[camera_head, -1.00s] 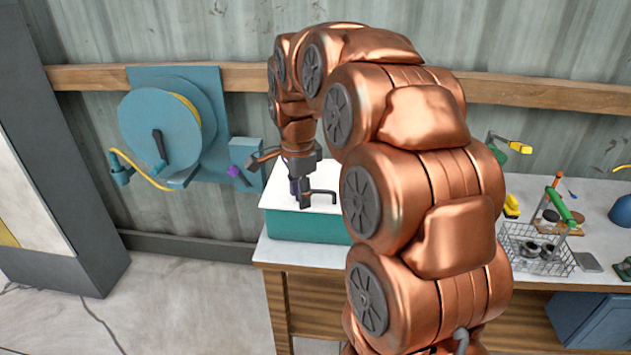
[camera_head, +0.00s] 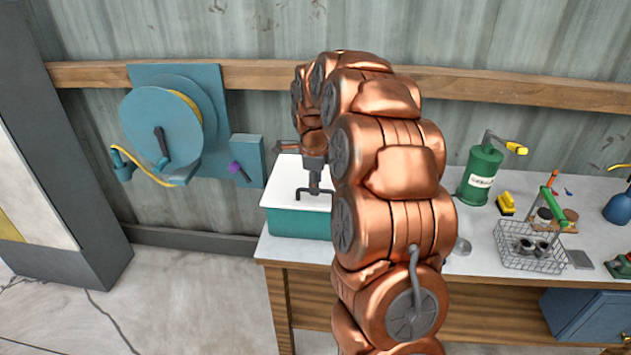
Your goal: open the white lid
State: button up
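The white lid (camera_head: 289,182) lies flat on a teal box (camera_head: 298,224) at the left end of the workbench, closed on it. A dark bar handle (camera_head: 328,195) stands on the lid. My gripper (camera_head: 314,190) points down over the middle of the handle, with its fingertips at or beside the bar. The fingers are small and dark against the dark handle, so I cannot tell whether they are shut on it. My copper arm hides the right part of the lid and box.
A teal hose reel (camera_head: 165,125) hangs on the wall at left. The floor left of the bench is clear.

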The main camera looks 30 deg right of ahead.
jog(key=shift+w+f, duration=0.1)
jog(key=shift+f, duration=0.65)
jog(key=shift+c, duration=0.2)
grip_shut()
